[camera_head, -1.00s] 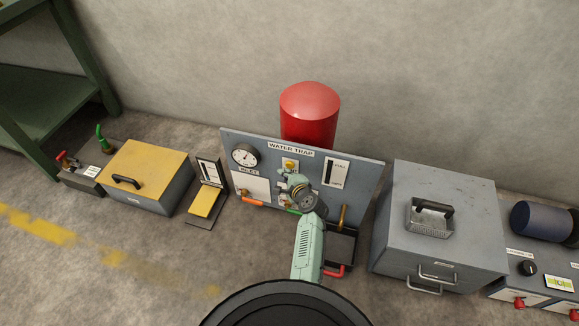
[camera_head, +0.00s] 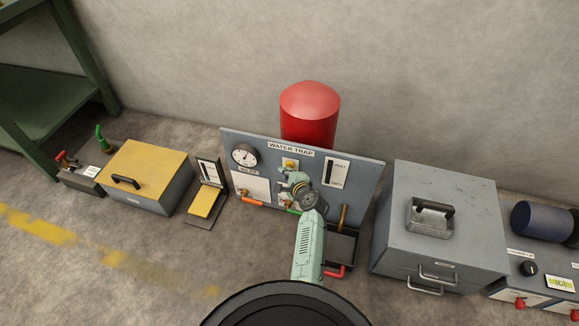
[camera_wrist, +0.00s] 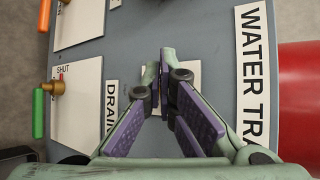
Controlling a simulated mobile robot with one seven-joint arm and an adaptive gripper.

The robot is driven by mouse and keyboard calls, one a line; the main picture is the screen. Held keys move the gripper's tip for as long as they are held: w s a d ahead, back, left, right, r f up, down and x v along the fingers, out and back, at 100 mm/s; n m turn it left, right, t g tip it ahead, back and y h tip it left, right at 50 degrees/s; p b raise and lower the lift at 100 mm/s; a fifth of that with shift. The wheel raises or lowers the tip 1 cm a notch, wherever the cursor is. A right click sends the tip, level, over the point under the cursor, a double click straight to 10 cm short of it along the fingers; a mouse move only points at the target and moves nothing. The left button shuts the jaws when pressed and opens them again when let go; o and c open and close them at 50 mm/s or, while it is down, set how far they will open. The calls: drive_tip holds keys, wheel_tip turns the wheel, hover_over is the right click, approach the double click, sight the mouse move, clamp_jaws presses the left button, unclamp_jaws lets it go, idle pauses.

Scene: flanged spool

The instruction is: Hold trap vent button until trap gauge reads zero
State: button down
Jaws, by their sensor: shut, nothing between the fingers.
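The grey water trap panel (camera_head: 362,172) stands against a red cylinder (camera_head: 309,113). A round dial gauge (camera_head: 244,155) is at its upper left; the reading is too small to tell. A level strip with a dark slot (camera_head: 334,173) is at its right. My gripper (camera_head: 283,177) is in front of the panel's middle, just below a small yellow part (camera_head: 290,163) on a white plate. In the wrist view, my gripper's fingers (camera_wrist: 168,72) are together and empty, pointing at a white plate (camera_wrist: 188,80). The fingertips hide what is directly under them; contact cannot be told.
An orange-handled valve (camera_head: 252,201) and a green-handled valve (camera_wrist: 39,112) sit low on the panel. A black tray (camera_head: 342,247) with a red handle is at lower right. A grey box (camera_head: 440,215) stands right, a yellow-lidded box (camera_head: 145,175) left.

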drive_tip(key=shift+w+d, duration=0.2)
drive_tip(key=shift+w, duration=0.3)
idle(2.0)
drive_tip(key=shift+s, duration=0.1)
drive_tip(key=shift+s+a, duration=0.3)
drive_tip(key=shift+s, duration=0.5)
drive_tip(key=shift+s+a+p, duration=0.25)
drive_tip(key=shift+s+p, duration=0.15)
drive_tip(key=shift+s, duration=0.4)
drive_tip(key=shift+s+a+p, duration=0.3)
drive_tip(key=shift+s+p, duration=0.15)
drive_tip(key=shift+s, duration=0.35)
drive_tip(key=shift+s+a+p, duration=0.25)
drive_tip(key=shift+s+p, duration=0.15)
drive_tip(key=shift+s, duration=0.4)
